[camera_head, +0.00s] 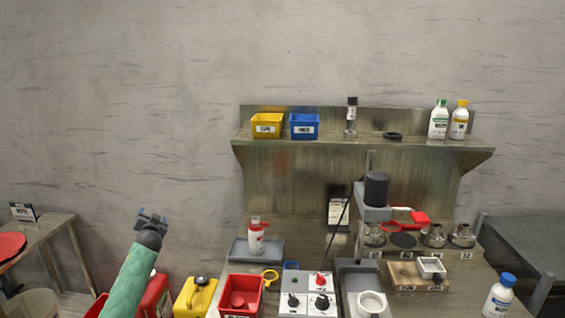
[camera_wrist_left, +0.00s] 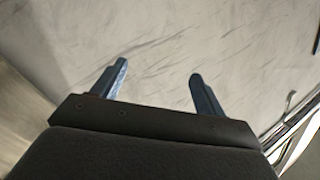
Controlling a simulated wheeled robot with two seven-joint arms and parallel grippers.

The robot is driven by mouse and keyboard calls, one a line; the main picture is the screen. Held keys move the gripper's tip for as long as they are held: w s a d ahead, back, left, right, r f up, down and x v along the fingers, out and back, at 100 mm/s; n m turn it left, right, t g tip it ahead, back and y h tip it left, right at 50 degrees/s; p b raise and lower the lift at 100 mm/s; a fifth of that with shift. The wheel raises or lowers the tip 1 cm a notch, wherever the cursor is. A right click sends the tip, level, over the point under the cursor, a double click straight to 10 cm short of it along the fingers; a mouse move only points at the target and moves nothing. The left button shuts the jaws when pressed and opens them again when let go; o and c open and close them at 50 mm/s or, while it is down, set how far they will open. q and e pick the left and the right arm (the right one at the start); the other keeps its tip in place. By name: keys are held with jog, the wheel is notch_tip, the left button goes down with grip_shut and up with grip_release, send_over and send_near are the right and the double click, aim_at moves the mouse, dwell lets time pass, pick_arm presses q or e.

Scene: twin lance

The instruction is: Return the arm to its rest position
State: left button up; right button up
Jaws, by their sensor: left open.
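My left gripper (camera_head: 152,217) is raised at the left of the head view, at the end of my green arm (camera_head: 133,282). It points up, in front of the grey wall, to the left of the workbench. In the left wrist view its two blue fingers (camera_wrist_left: 154,84) stand apart with nothing between them. Only the wall shows behind them. My right gripper is not in either view.
A workbench with a shelf (camera_head: 350,139) stands at centre right, holding bins, bottles and several flasks. A red bin (camera_head: 242,298) and a yellow container (camera_head: 197,297) are right of my left arm. A side table (camera_head: 48,232) is at the left. Space above my gripper is clear.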

pick_arm(q)
jog(key=s+f+n+g+h, duration=0.1)
jog(key=s+f+n+g, duration=0.1)
jog(key=s+f+g, duration=0.4)
jog(key=s+f+n+g+h, duration=0.15)
jog(key=f+g, duration=0.25)
jog(key=f, duration=0.4)
jog(key=s+d+f+m+g+h, duration=0.1)
jog(key=s+d+f, duration=0.6)
jog(key=s+f, duration=0.35)
jog(key=s+d+f+m, duration=0.1)
jog(key=s+d+f, duration=0.7)
jog(key=s+f, duration=0.25)
jog(key=s+d+f+g+h, duration=0.1)
jog(key=s+d+f, duration=0.2)
jog(key=s, duration=1.1)
jog(key=s+d+f+g+h, duration=0.1)
jog(key=s+d+f, duration=0.3)
jog(key=s+d, duration=0.5)
jog(key=s+d+f+g+h, duration=0.1)
jog(key=s+d+f, duration=0.3)
jog(key=s, duration=1.5)
jog(key=shift+s+d+g, duration=0.35)
jog(key=shift+d+g, duration=0.05)
jog(key=shift+d, duration=0.75)
jog(key=shift+m, duration=0.25)
